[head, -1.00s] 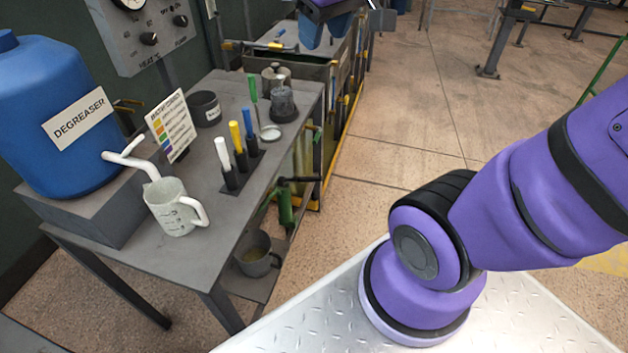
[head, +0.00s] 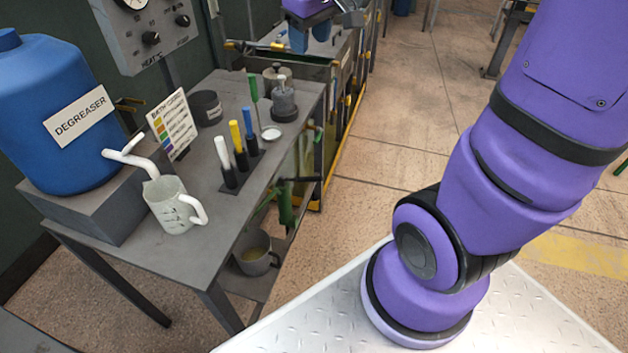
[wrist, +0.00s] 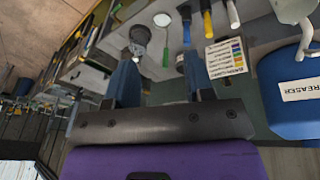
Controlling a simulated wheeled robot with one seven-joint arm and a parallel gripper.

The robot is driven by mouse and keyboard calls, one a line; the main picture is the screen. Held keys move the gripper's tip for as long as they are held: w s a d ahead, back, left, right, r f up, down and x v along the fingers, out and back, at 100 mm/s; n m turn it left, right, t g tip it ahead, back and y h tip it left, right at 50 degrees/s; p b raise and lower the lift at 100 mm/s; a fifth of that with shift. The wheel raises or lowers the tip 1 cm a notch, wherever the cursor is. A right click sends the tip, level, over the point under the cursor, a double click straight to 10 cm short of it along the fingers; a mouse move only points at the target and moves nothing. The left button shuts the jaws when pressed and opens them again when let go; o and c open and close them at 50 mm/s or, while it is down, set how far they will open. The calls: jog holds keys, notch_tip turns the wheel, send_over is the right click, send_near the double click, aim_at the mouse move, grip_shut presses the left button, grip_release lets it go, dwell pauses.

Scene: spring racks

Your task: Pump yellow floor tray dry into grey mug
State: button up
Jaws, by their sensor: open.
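My gripper (head: 309,38) is at the top of the head view, above the far part of the bench. Its two blue fingers stand apart and empty, and they also show in the wrist view (wrist: 160,64). A grey mug (head: 256,262) with yellowish liquid stands on the lower shelf under the bench. A green hand pump (head: 286,204) is partly hidden at the bench's right side, above and right of that mug. A dark grey cup (head: 207,108) with a label stands on the bench top.
A white measuring jug (head: 172,207), colour-handled tools (head: 238,150), a bath card (head: 172,122) and a blue degreaser drum (head: 50,115) crowd the bench (head: 140,245). A tank stands behind it. The floor (head: 385,165) to its right is clear.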

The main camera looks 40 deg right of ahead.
jog(key=w+d+f+n+g, duration=0.2)
jog(key=w+d+f, duration=0.3)
jog(key=w+f, duration=0.5)
jog(key=n+g+y, duration=0.2)
send_over(313, 180)
jog(key=w+d, duration=0.2)
notch_tip(313, 180, down, 37)
jog(key=shift+y, duration=0.3)
jog(key=f, duration=0.3)
jog(key=s+a+f, duration=0.1)
jog(key=f, duration=0.7)
jog(key=shift+s+a, duration=0.15)
grip_shut()
